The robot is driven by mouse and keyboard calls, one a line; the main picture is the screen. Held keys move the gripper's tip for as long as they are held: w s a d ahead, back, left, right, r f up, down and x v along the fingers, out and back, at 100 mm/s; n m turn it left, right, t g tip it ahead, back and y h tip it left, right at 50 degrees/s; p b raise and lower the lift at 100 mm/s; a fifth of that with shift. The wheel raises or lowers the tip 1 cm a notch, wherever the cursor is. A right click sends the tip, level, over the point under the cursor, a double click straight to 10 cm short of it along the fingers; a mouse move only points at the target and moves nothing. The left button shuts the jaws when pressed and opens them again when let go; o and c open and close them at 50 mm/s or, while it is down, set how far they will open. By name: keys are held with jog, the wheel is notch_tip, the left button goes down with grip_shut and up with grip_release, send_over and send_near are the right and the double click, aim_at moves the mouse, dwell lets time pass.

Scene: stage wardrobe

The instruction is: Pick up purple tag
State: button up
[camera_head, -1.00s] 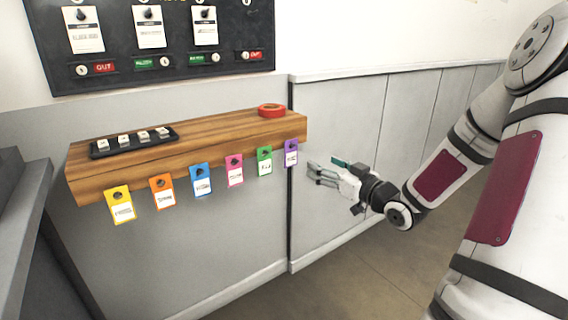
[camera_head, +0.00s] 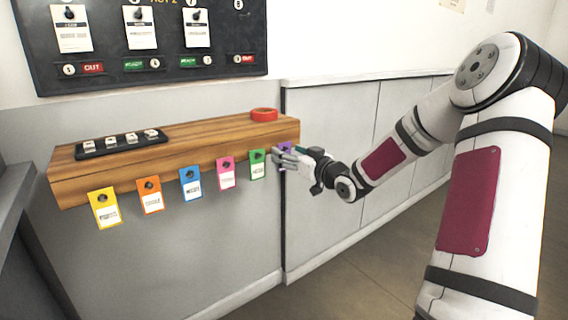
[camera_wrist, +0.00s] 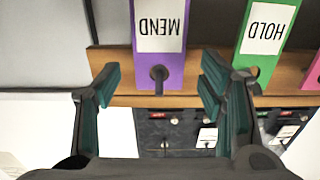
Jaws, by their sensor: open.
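The purple tag (camera_wrist: 160,60) hangs from a dark peg on the shelf edge and reads "MEND", upside down in the wrist view. In the head view only a sliver of the purple tag (camera_head: 283,150) shows; my gripper hides the rest. My gripper (camera_wrist: 160,82) is open, its two fingers apart on either side of the tag's peg end in the wrist view. The right finger lies between the purple tag and the green tag. In the head view my gripper (camera_head: 281,157) is at the right end of the shelf. Whether it touches the tag cannot be told.
The green tag (camera_wrist: 265,40) reads "HOLD" and hangs close beside the purple one. Pink (camera_head: 226,172), blue (camera_head: 190,183), orange (camera_head: 150,195) and yellow (camera_head: 104,207) tags follow leftward along the wooden shelf (camera_head: 190,143). A red ring (camera_head: 264,114) and a black tray (camera_head: 85,153) rest on top.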

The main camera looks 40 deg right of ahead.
jog(key=shift+w, duration=0.7)
jog(key=c, duration=0.8)
jog(key=shift+c, duration=0.2)
